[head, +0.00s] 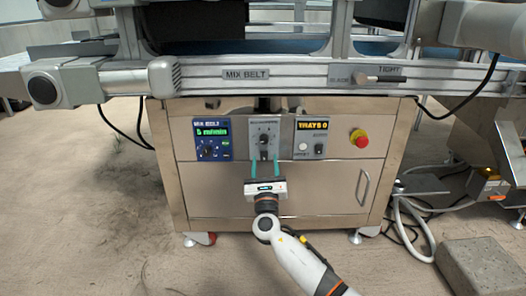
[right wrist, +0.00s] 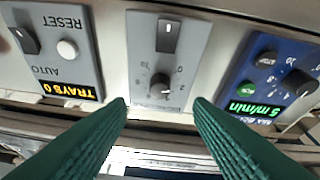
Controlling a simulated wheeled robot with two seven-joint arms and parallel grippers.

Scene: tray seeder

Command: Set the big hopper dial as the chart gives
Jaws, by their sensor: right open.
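The middle grey panel on the cabinet front carries a small black dial (head: 264,139) with a ring of numbers. In the right wrist view, which shows the panels upside down, the dial (right wrist: 160,87) has a light pointer mark; its exact reading is too small to tell. A black switch (right wrist: 168,36) sits on the same panel. My right gripper (head: 264,162) is open, its two green fingers pointing at the panel, one on each side below the dial. In the wrist view the fingers are apart and empty, not touching the dial. No chart shows. My left gripper is out of view.
A blue MIX BELT panel (head: 212,139) reading 5 m/min is left of the dial. A TRAYS 0 panel (head: 311,138) and a red stop button (head: 359,138) are to its right. The conveyor rail (head: 300,87) overhangs above. A drawer handle (head: 362,187) sticks out lower right.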

